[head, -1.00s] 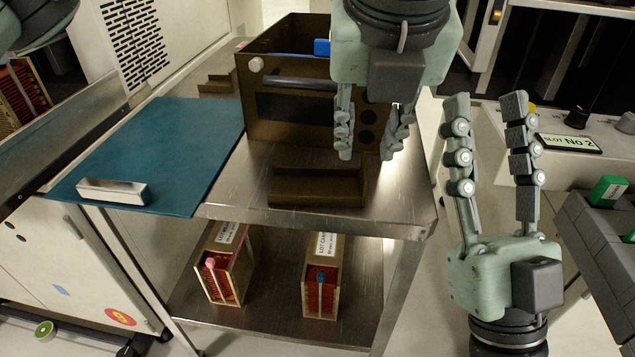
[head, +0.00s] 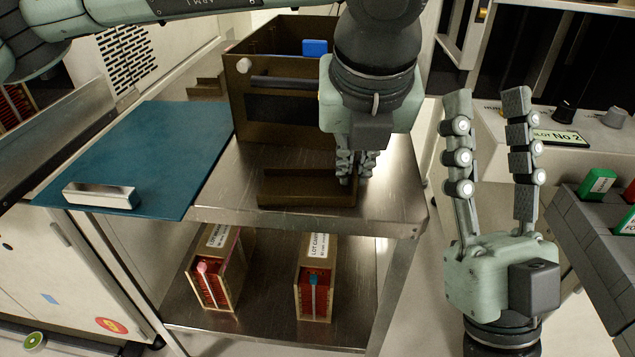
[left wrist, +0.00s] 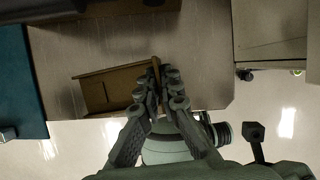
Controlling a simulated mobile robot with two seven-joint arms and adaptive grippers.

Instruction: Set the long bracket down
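A brown angled bracket (head: 305,190), which I take for the long bracket, lies on the steel cart top in front of the brown box. It also shows in the left wrist view (left wrist: 110,88). My left gripper (head: 355,178) is at its right end, pointing down. In the left wrist view the left fingers (left wrist: 158,85) are drawn together on the bracket's upright end wall, one on each side. The bracket seems to rest flat on the cart. My right gripper (head: 490,105) is open and empty, pointing up right of the cart.
A brown open box (head: 270,105) stands behind the bracket. A blue mat (head: 150,150) with a silver block (head: 100,194) is left. Another brown piece (head: 205,88) lies far back. Two lot cassettes (head: 315,278) stand on the lower shelf. Bare cart top (head: 400,200) lies at right.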

